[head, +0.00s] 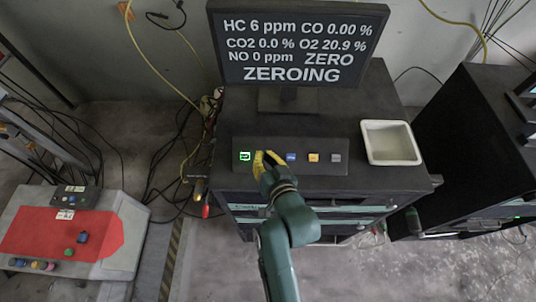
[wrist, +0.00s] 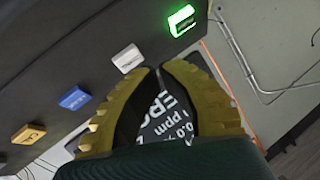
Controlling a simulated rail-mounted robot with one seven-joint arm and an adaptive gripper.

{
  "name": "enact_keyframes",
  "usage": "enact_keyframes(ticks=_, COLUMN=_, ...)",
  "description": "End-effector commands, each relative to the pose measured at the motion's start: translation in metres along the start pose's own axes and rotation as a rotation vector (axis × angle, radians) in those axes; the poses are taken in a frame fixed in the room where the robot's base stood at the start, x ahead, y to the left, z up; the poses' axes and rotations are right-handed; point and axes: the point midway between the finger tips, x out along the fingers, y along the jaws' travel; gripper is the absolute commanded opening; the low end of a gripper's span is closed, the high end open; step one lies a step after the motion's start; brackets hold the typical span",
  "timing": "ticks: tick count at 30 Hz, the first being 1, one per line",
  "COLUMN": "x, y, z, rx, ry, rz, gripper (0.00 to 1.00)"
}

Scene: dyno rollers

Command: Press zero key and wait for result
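A black key panel (head: 320,170) lies on the dark cabinet, with a lit green key (head: 245,156), a blue key (head: 291,157), an orange key (head: 314,157) and a grey key (head: 336,158). A white key (wrist: 127,58) shows between green and blue in the wrist view; my gripper hides it in the head view. The monitor (head: 297,40) reads "ZERO" and "ZEROING", with gas values. My yellow-fingered gripper (head: 266,156) is empty, its tips together, over the panel between the green and blue keys. I cannot tell whether it touches a key.
A white tray (head: 391,143) stands right of the panel on the cabinet. Another dark cabinet (head: 455,140) is farther right. A grey and red console (head: 75,235) is at the lower left. Cables hang along the cabinet's left side and the wall.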

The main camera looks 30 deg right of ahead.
Motion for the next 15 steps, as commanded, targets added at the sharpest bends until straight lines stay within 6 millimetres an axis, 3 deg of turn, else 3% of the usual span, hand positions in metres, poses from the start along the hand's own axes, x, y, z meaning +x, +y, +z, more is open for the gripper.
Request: enact_keyframes(ticks=15, x=-0.036, y=-0.02, z=-0.022, rx=0.0, ry=-0.001, rz=0.0, gripper=0.0)
